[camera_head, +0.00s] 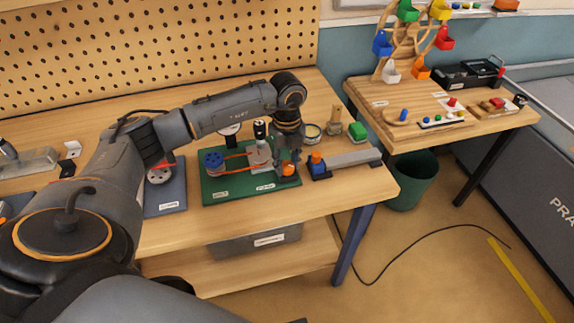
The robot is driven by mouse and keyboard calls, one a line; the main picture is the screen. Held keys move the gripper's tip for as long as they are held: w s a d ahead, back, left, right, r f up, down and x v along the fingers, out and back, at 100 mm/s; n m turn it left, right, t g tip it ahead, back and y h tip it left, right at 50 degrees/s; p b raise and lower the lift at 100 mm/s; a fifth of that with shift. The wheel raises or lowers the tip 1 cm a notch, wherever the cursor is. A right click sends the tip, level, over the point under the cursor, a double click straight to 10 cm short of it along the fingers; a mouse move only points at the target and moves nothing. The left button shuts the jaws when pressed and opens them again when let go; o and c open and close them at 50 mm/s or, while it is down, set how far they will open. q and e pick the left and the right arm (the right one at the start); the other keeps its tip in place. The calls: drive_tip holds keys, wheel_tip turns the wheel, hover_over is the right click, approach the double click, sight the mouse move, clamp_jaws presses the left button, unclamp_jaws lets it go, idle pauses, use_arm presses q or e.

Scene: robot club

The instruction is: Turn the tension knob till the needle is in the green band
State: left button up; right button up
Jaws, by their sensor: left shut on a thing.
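A green board (228,189) lies on the workbench. It carries a blue pulley (213,161), a reddish belt (236,155) and a pale pulley (259,155). A small round white gauge (230,129) stands at the back of the board; its needle and green band are too small to read and partly hidden by my arm. My left gripper (288,163) points down at the board's right end, shut on the orange tension knob (289,170), which it partly covers. My right gripper is not in view.
A grey rail (350,159) with blue and orange parts lies right of the board. A green block (357,131) and a round tin (312,132) stand behind it. A dark blue board (166,198) lies to the left. The bench's front edge is clear.

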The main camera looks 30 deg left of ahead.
sight(287, 165)
use_arm(q)
drive_tip(key=shift+m+b, duration=0.35)
drive_tip(key=shift+m, duration=0.55)
drive_tip(key=o, duration=1.1)
drive_tip(key=shift+o, duration=0.2)
wheel_tip(287, 165, up, 12)
